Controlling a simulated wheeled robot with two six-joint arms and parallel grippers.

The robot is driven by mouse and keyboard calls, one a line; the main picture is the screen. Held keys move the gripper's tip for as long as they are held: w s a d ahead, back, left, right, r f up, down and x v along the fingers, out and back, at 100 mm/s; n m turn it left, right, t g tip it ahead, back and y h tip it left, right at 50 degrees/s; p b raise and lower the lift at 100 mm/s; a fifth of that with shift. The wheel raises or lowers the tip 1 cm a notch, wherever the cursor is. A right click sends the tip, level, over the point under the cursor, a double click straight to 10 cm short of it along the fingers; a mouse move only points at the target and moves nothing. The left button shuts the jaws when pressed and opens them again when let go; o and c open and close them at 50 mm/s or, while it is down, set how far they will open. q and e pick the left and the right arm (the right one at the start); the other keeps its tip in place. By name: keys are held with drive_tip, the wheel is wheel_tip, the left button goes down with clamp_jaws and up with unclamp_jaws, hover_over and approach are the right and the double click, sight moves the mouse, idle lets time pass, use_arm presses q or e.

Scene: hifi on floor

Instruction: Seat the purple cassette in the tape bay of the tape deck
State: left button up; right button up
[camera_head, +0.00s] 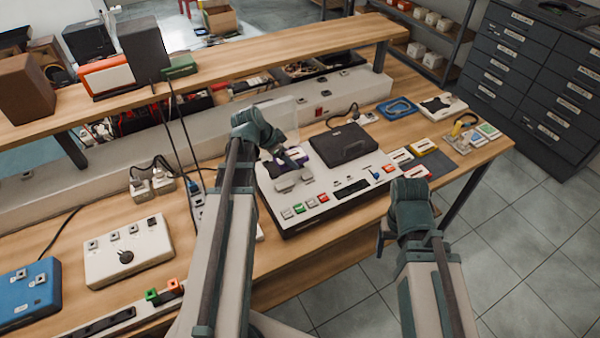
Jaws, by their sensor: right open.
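The tape deck (345,200) is a pale, wide unit on the bench, with coloured buttons on its front edge. A clear lid (281,112) stands raised at its left back, over the tape bay. My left gripper (289,180) is over the bay area. A purple patch, apparently the purple cassette (292,156), shows at my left gripper and is partly hidden by it. I cannot tell whether the jaws grip it or how it sits in the bay. My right gripper (383,243) is open, low in front of the bench's front edge; its fingers are mostly hidden.
A black box (343,144) lies on the deck's top. Yellow and white cassettes (422,147) lie right of the deck. A white control box (128,250) and a blue box (30,292) stand at left. A raised shelf (230,58) runs along the back. Floor is clear at right.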

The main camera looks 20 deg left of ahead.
use_arm(q)
drive_tip(key=w+a, duration=0.1)
drive_tip(key=a, duration=0.2)
drive_tip(key=w+a, duration=0.1)
drive_tip(key=shift+w+a+r, duration=0.2)
drive_tip(key=shift+w+r, duration=0.1)
drive_tip(key=shift+r, duration=0.05)
drive_tip(key=shift+f, duration=0.2)
drive_tip(key=shift+f+b, duration=2.4)
drive_tip(key=shift+b, duration=0.05)
drive_tip(key=shift+f+b, duration=0.9)
idle(0.5)
drive_tip(key=o, duration=1.3)
drive_tip(key=shift+d, duration=0.1)
drive_tip(key=shift+s+r, duration=0.1)
